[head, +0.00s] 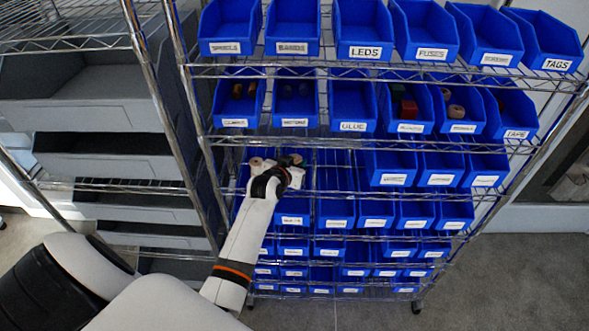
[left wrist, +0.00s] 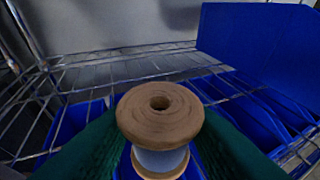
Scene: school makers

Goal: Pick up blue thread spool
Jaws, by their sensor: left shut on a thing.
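A spool (left wrist: 160,112) with round wooden ends and pale bluish thread fills the middle of the left wrist view, upright with its top hole showing. My left gripper (left wrist: 160,150) is shut on it, with a dark green finger pad on each side; its lower part is partly hidden. In the head view my left gripper (head: 287,178) is at the middle-left of the wire rack, in the gap below the second row of bins. Small brownish round shapes show by the gripper there, too small to tell apart. My right gripper is not in view.
A wire rack (head: 332,139) holds rows of labelled blue bins. The bin marked GLUE (head: 352,126) is just above and right of the gripper. A blue bin wall (left wrist: 262,45) stands at the right in the wrist view. Grey bins (head: 105,155) fill the left rack.

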